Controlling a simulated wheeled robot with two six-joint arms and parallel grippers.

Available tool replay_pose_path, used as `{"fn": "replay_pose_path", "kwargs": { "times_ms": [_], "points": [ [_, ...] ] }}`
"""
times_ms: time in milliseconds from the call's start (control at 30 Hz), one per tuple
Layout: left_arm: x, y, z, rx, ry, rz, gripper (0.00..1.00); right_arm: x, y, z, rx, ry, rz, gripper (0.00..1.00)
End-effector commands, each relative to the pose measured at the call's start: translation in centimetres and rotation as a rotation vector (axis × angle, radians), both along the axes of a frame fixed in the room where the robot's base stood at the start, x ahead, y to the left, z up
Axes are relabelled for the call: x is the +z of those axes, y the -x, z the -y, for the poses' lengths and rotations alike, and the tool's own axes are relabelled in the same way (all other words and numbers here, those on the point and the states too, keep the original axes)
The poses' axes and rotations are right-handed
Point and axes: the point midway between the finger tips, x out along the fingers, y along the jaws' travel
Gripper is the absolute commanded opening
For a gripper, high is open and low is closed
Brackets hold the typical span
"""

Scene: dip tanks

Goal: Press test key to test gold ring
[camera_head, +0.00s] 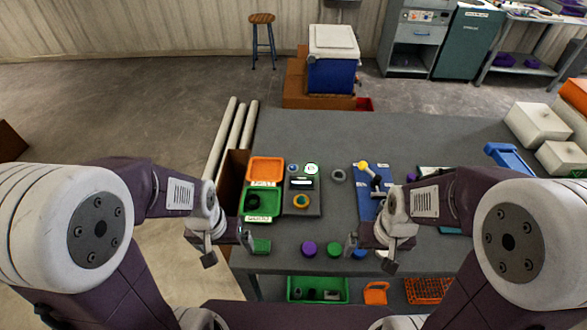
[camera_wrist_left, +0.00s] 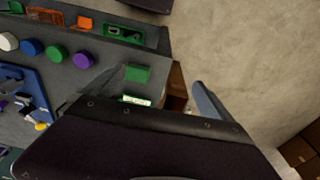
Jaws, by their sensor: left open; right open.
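The gold ring (camera_head: 302,201) sits on the lower part of a grey test device (camera_head: 314,206). The device has a small display (camera_head: 302,184) and two round buttons above it: a blue one (camera_head: 293,168) and a white one ringed in green (camera_head: 312,168). Which is the test key I cannot tell. My left gripper (camera_head: 228,250) is open and empty, near the table's front left edge, below and left of the device. My right gripper (camera_head: 369,254) is open and empty near the front edge, right of the device. The left wrist view does not show the device.
An orange tray (camera_head: 266,160) and a green tray (camera_head: 248,216) stand left of the device. A blue board (camera_head: 364,210) is to its right. A green block (camera_head: 262,246), purple disc (camera_head: 308,248) and green disc (camera_head: 334,250) line the front.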

Motion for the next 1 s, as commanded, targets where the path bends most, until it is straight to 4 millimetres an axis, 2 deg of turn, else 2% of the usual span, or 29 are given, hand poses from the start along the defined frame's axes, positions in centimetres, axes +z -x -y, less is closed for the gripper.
{"fn": "replay_pose_path", "kwargs": {
  "times_ms": [300, 600, 667, 1000],
  "points": [
    [0.00, 0.00, 0.00, 0.000, 0.000, 0.000, 0.97, 0.00, 0.00, 0.00, 0.000, 0.000, 0.000, 0.97],
    [0.00, 0.00, 0.00, 0.000, 0.000, 0.000, 0.13, 0.00, 0.00, 0.00, 0.000, 0.000, 0.000, 0.97],
    [0.00, 0.00, 0.00, 0.000, 0.000, 0.000, 0.00, 0.00, 0.00, 0.00, 0.000, 0.000, 0.000, 0.97],
    [0.00, 0.00, 0.00, 0.000, 0.000, 0.000, 0.00, 0.00, 0.00, 0.00, 0.000, 0.000, 0.000, 0.97]
  ]
}}
